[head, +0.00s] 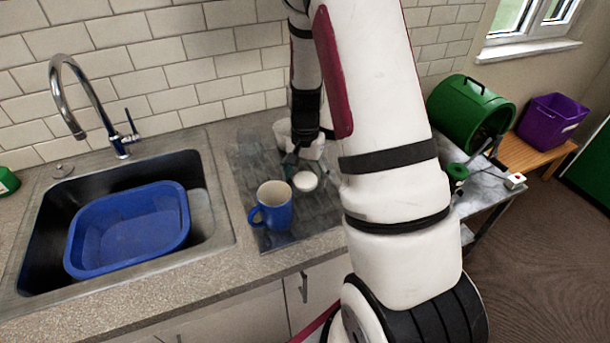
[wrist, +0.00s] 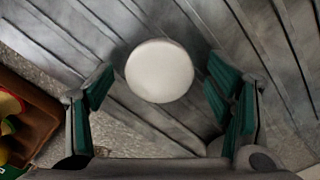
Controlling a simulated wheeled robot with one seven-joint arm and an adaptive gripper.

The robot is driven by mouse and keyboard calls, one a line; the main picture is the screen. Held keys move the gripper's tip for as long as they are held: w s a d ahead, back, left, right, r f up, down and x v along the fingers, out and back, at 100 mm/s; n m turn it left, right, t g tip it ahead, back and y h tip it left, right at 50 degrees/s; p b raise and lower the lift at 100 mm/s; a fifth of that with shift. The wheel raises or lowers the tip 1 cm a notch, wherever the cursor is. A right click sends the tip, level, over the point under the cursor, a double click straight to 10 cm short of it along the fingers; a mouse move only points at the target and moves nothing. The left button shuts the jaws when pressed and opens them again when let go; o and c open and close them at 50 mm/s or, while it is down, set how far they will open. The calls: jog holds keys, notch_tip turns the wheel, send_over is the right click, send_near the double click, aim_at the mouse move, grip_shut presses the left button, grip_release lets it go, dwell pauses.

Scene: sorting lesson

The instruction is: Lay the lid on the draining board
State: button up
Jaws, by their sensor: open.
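The lid, a round white disc (head: 305,181), lies on the dark grey ribbed draining board (head: 325,213), behind and right of a blue mug. In the wrist view the lid (wrist: 160,71) is between and slightly beyond the green-padded fingers of my gripper (wrist: 160,88). The fingers are spread wide, with a gap on both sides of the lid, and hold nothing. In the head view my gripper (head: 293,160) is low over the board just behind the lid, partly dark and hard to make out.
The blue mug (head: 276,208) stands on the board's front left. A sink with a blue basin (head: 130,228) is left. A brown tray (wrist: 38,105) with colourful items shows at the wrist view's left. A green drum (head: 465,112) and purple bin (head: 550,120) are right. My arm hides the counter's right part.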

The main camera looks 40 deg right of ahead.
aim_at(305, 180)
jog(key=s+a+r+n+t+b, duration=0.1)
jog(key=a+r, duration=0.1)
jog(key=r, duration=0.7)
jog(key=s+a+r+n, duration=0.1)
jog(key=a+r, duration=0.2)
jog(key=r, duration=0.7)
jog(key=s+a+r+n+t, duration=0.4)
jog(key=s+a+r+n, duration=0.6)
jog(key=s+a, duration=0.3)
jog(key=shift+s+a+r, duration=0.15)
jog(key=shift+s+r, duration=0.1)
jog(key=shift+s, duration=0.9)
jog(key=shift+c, duration=0.6)
